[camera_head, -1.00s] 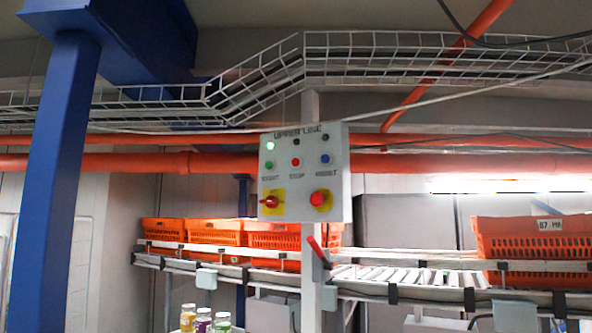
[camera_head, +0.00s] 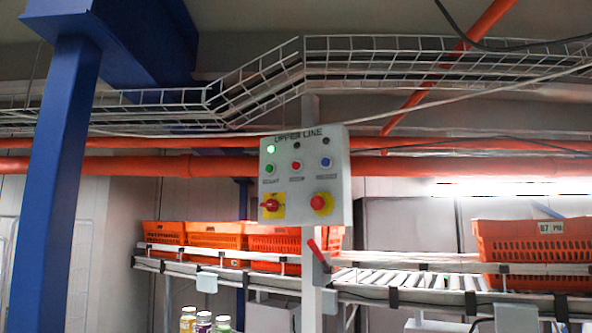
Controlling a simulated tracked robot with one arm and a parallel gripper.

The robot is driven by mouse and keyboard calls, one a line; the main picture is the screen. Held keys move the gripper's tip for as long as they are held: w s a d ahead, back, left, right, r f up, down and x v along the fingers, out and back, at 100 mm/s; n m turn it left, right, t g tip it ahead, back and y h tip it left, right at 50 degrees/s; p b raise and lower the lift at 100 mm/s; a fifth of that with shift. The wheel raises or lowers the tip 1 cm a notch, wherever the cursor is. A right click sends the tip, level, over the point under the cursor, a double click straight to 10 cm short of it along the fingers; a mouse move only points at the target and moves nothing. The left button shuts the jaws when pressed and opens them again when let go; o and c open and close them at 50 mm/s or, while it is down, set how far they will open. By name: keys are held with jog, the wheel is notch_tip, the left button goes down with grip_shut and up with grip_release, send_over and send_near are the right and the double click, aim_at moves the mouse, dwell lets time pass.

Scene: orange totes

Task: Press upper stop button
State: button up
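The grey control panel (camera_head: 338,185) labelled "UPPER LINE" is mounted on a white post, a little right of the picture's middle. Its middle row has a green button (camera_head: 269,168), a red button (camera_head: 296,166) in the middle above a blurred label, and a blue button (camera_head: 325,162). A green lamp (camera_head: 271,149) is lit at the top left. Below are a red rotary switch (camera_head: 271,205) on a yellow plate and a large red mushroom button (camera_head: 318,202) on yellow. My gripper is not in view.
A blue column (camera_head: 50,190) stands at the left. Behind the panel runs a roller conveyor (camera_head: 400,279) with orange totes (camera_head: 213,236) and another tote (camera_head: 520,240) at right. A red lever (camera_head: 318,251) sits below the panel. Bottles (camera_head: 203,322) show at the bottom edge.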

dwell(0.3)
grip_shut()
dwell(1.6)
